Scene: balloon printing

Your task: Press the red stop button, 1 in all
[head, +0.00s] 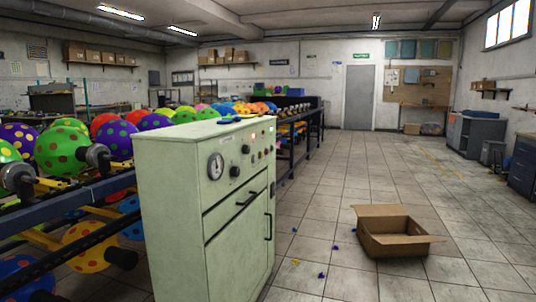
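A pale green control cabinet (172,200) stands at centre left in the head view, with its control panel facing right. The panel carries a round gauge (215,166), a black knob (245,149) and a second dark knob (235,171). Small buttons or lamps sit towards the panel's far end; they are too small for me to tell surely which is the red stop button. Neither of my grippers is in view.
A dark rack with spotted balloons (62,148) runs behind and left of the cabinet. An open cardboard box (392,236) sits on the tiled floor to the right, with small coloured scraps (321,275) nearby. The floor in front of the panel is mostly clear.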

